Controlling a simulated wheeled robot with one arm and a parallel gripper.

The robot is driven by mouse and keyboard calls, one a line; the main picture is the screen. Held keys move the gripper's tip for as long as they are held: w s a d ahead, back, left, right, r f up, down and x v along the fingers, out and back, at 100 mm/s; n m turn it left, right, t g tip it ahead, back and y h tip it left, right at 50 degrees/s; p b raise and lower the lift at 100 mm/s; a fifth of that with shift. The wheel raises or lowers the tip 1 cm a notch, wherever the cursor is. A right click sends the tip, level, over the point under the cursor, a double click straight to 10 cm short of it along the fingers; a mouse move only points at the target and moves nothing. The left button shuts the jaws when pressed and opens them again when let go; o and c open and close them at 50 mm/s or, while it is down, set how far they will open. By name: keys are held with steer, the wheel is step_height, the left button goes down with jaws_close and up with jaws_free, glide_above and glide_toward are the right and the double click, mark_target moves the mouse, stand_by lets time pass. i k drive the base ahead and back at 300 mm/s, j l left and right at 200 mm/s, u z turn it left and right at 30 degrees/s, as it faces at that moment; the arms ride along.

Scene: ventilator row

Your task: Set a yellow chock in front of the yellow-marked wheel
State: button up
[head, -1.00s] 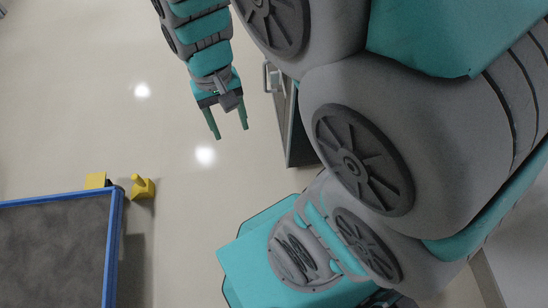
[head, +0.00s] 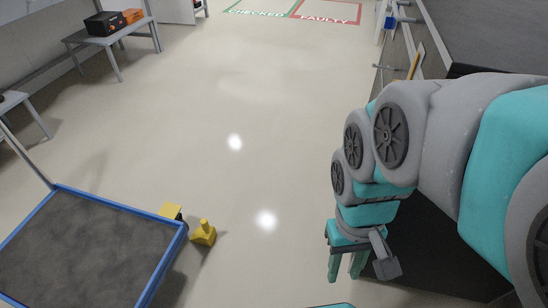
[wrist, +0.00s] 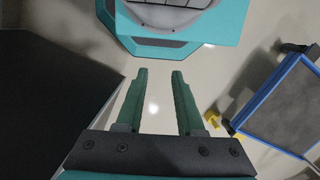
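A yellow chock (head: 203,233) with an upright knob stands on the floor just right of the cart's corner. A yellow marker plate (head: 171,210) sits at that corner, with a small dark part of the wheel (head: 180,217) showing beside it. The chock and the wheel look very close; I cannot tell if they touch. My gripper (head: 345,276) is to the right of the chock, well apart from it. In the wrist view its two green fingers (wrist: 158,73) are spread with nothing between them, and the chock (wrist: 212,118) shows to their right.
The blue-rimmed cart (head: 120,208) with a grey deck fills the lower left. A bench (head: 90,37) with a black box and an orange box stands at upper left. Marked floor zones (head: 296,12) lie at the back. A dark cabinet flanks my arm at right. The middle floor is clear.

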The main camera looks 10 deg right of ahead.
mark_target(206, 235)
steer(key=z, duration=1.25)
steer(key=k+j+z, duration=0.25)
steer(key=k+j, duration=0.35)
steer(key=k+j+z, duration=0.2)
steer(key=k+j, duration=0.25)
steer(key=k, duration=0.15)
